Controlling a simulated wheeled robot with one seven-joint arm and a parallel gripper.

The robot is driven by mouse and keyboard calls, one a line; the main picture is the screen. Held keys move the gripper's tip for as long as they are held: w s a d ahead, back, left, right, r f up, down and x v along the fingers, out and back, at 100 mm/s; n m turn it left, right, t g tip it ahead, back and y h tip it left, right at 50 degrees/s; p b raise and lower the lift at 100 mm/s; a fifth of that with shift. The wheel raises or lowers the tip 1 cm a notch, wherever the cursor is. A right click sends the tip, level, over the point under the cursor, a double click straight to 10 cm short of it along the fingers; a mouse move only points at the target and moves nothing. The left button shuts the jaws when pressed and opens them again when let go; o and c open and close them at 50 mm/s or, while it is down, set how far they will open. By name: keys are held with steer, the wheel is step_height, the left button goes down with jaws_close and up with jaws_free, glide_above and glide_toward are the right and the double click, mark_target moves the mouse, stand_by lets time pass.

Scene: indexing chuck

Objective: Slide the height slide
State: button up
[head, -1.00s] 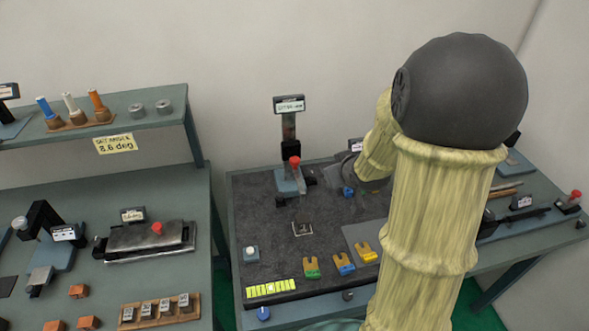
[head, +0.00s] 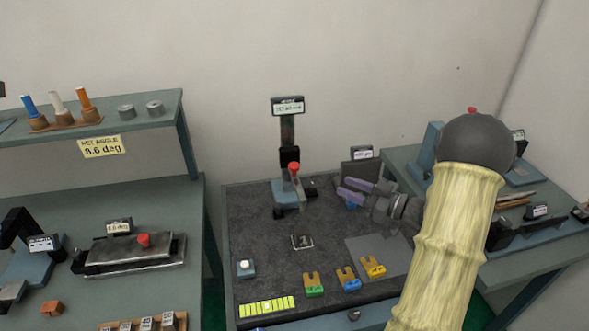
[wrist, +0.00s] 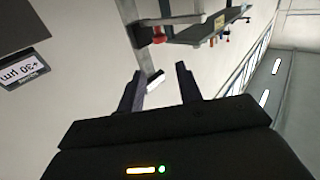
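In the wrist view the column (wrist: 128,12) and red knob (wrist: 158,35) appear sideways beyond the fingers. My gripper (head: 342,187) is to the right of the column, its fingers pointing left toward it. The fingers are apart with nothing between them, and it also shows open in the wrist view (wrist: 160,70). It does not touch the knob.
A dark block with a display (head: 362,153) stands just behind my gripper. Coloured forked pieces (head: 346,279) lie at the front of the dark mat (head: 270,225). A shelf with pegs (head: 83,99) is at the left. The space between gripper and column looks clear.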

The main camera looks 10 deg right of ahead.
mark_target(294, 165)
steer(key=shift+a+r, duration=0.1)
steer(key=p+x, duration=0.3)
steer(key=x, duration=1.4)
steer(key=shift+w+p, duration=0.15)
steer(key=shift+p, duration=0.25)
steer(key=shift+c, duration=0.2)
